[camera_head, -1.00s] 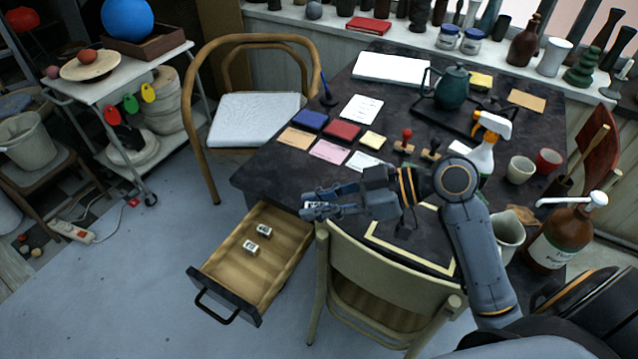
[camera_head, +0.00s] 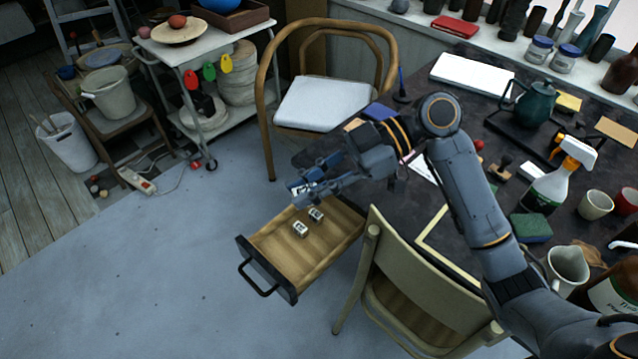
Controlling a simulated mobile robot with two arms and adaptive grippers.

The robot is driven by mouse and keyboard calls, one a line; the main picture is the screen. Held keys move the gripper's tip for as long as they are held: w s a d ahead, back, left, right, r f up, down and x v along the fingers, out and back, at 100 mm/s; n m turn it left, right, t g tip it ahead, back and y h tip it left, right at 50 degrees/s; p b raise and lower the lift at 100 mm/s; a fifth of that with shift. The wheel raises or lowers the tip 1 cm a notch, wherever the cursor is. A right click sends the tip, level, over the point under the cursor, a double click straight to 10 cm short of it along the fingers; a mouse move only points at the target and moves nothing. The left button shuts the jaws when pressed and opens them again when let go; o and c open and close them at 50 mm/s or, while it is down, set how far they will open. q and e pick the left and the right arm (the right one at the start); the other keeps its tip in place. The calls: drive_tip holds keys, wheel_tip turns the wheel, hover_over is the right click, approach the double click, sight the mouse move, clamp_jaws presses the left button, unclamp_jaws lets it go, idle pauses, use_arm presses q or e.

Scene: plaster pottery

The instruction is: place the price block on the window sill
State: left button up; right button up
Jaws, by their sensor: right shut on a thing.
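My right gripper (camera_head: 312,186) is shut on a small price block (camera_head: 297,188), a white block with dark marks. The fingers hide most of it. They hold it above the far end of the open wooden drawer (camera_head: 275,245). Two similar price blocks lie in the drawer, one nearer (camera_head: 299,229) and one farther (camera_head: 317,214). The pale window sill (camera_head: 423,21) runs along the top right behind the table, well away from the gripper. My left gripper is not in view.
The dark table (camera_head: 470,115) holds a teal teapot (camera_head: 535,103), a spray bottle (camera_head: 558,178) and cups. The sill carries a red book (camera_head: 455,27), jars (camera_head: 540,48) and bottles. A chair (camera_head: 415,265) stands before the table. Grey floor is free at left.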

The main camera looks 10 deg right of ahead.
drive_tip(key=shift+w+a+f+n+g+h, duration=0.8)
drive_tip(key=shift+w+a+f+n+g, duration=0.8)
drive_tip(key=shift+f+n+g, duration=0.3)
drive_tip(key=s+d+r+m+t+y, duration=0.2)
drive_tip(key=s+d+r+m+t, duration=0.4)
drive_tip(key=d+r+m+t, duration=0.3)
drive_tip(key=w+a+m+t+h, duration=0.3)
drive_tip(key=w+a+m+t, duration=0.15)
drive_tip(key=w+a, duration=0.5)
drive_tip(key=s+d+f+n+g+h, duration=0.1)
drive_tip(key=f+n+g, duration=0.3)
drive_tip(key=n+g, duration=0.5)
drive_tip(key=s+d+f+n+g+h, duration=0.1)
drive_tip(key=s+d+f+n+g, duration=0.1)
drive_tip(key=f+n+g, duration=0.3)
drive_tip(key=s+n+g, duration=0.1)
drive_tip(key=n+g, duration=0.3)
drive_tip(key=shift+s+d+f, duration=0.15)
drive_tip(key=shift+s+d, duration=0.1)
